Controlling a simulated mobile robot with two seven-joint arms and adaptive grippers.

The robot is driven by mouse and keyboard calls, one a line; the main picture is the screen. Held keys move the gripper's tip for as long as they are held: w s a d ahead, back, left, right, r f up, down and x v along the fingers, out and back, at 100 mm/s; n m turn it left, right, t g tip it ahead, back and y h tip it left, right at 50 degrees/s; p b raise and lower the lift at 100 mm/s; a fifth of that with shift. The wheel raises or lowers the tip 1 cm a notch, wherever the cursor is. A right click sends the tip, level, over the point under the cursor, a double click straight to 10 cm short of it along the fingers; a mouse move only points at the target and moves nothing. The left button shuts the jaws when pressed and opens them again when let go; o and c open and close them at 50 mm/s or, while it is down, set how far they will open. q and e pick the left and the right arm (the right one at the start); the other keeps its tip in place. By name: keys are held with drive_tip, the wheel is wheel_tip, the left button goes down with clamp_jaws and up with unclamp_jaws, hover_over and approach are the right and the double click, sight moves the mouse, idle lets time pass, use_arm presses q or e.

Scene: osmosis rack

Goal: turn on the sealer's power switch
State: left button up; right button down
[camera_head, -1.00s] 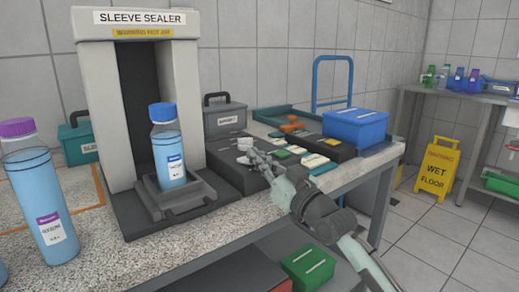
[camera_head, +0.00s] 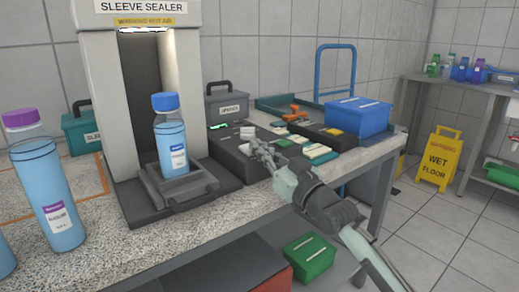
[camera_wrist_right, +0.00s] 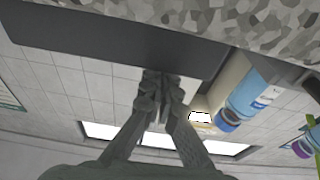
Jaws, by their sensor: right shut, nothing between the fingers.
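The sleeve sealer (camera_head: 97,110) stands on the counter at the left, with a bright light at the top of its opening. Its dark control box (camera_head: 226,150) lies to its right. A green light (camera_head: 218,127) glows at the box's back left, near a white round knob (camera_head: 247,131). My right gripper (camera_head: 258,147) is shut and empty over the box's front right part; I cannot tell if it touches it. The wrist view shows its closed fingers (camera_wrist_right: 161,82) by a dark surface. I cannot make out the switch itself. My left gripper is out of view.
A blue-capped bottle (camera_head: 171,145) stands on the sealer's platform. A purple-capped bottle (camera_head: 47,195) stands at the left. A grey case (camera_head: 226,107), an orange item (camera_head: 295,113) and a blue bin (camera_head: 356,117) are around the control box.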

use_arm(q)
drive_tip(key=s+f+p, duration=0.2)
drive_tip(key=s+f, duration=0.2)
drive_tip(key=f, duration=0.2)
use_arm(e)
wheel_tip(320, 180, up, 3)
drive_tip(key=shift+s+r, duration=0.1)
drive_tip(key=shift+s, duration=0.05)
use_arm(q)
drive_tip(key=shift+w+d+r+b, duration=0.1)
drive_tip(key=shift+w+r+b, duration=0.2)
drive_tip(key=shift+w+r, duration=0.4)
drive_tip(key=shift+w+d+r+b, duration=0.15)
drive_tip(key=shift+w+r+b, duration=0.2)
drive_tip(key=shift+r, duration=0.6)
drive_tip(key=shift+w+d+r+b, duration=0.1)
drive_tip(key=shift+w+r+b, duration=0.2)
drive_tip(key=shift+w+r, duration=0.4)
use_arm(e)
drive_tip(key=f+v, duration=0.2)
drive_tip(key=v, duration=0.8)
drive_tip(key=shift+w+a, duration=0.15)
drive_tip(key=shift+w, duration=0.1)
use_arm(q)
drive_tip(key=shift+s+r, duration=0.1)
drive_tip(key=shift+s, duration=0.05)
use_arm(e)
drive_tip(key=shift+f, duration=0.1)
